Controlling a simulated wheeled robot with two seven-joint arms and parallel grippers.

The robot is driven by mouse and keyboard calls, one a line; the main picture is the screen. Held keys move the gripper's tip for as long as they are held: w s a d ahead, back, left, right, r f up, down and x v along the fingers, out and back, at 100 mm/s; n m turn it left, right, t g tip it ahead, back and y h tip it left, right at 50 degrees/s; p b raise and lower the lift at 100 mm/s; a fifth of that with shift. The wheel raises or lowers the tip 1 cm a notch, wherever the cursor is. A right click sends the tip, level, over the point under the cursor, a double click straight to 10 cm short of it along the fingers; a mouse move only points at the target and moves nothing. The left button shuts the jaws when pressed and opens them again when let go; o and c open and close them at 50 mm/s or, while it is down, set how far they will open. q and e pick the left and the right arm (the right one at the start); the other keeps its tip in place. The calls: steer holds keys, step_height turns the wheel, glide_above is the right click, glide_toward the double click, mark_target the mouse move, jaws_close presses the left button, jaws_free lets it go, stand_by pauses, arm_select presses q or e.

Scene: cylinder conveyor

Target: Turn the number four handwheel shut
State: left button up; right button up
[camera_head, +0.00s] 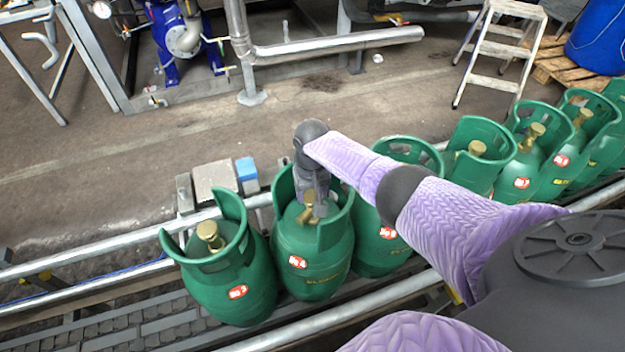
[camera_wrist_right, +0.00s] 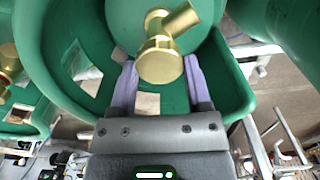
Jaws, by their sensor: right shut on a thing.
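Green gas cylinders stand upright in a row on the conveyor. My right gripper (camera_head: 315,190) reaches down inside the open collar of the second cylinder from the left (camera_head: 312,262). It is shut on that cylinder's brass handwheel (camera_wrist_right: 160,62); in the right wrist view the two lilac fingers (camera_wrist_right: 162,78) stand on either side of it. The gripper hides part of the brass valve (camera_head: 308,210) in the head view. The leftmost cylinder (camera_head: 225,280) has its own brass handwheel (camera_head: 208,231), untouched. My left gripper is out of view.
The third cylinder (camera_head: 375,250) stands close on the right, partly behind my arm, with several more beyond. Metal guide rails (camera_head: 90,240) edge the conveyor (camera_head: 130,330). A grey box with a blue part (camera_head: 246,169) sits behind the rail.

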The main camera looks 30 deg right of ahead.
mark_target(313, 195)
steer(key=shift+r+m, duration=0.15)
steer(key=shift+m, duration=0.35)
steer(key=m+p, duration=0.1)
steer(key=m, duration=0.1)
steer(key=shift+m, duration=0.4)
steer(key=shift+d+m+p, duration=0.1)
steer(key=shift+m+p, duration=0.6)
steer(key=shift+m, duration=1.5)
steer(key=o, duration=1.3)
step_height(313, 195, up, 10)
steer(key=p, duration=0.8)
steer(key=shift+f, duration=0.2)
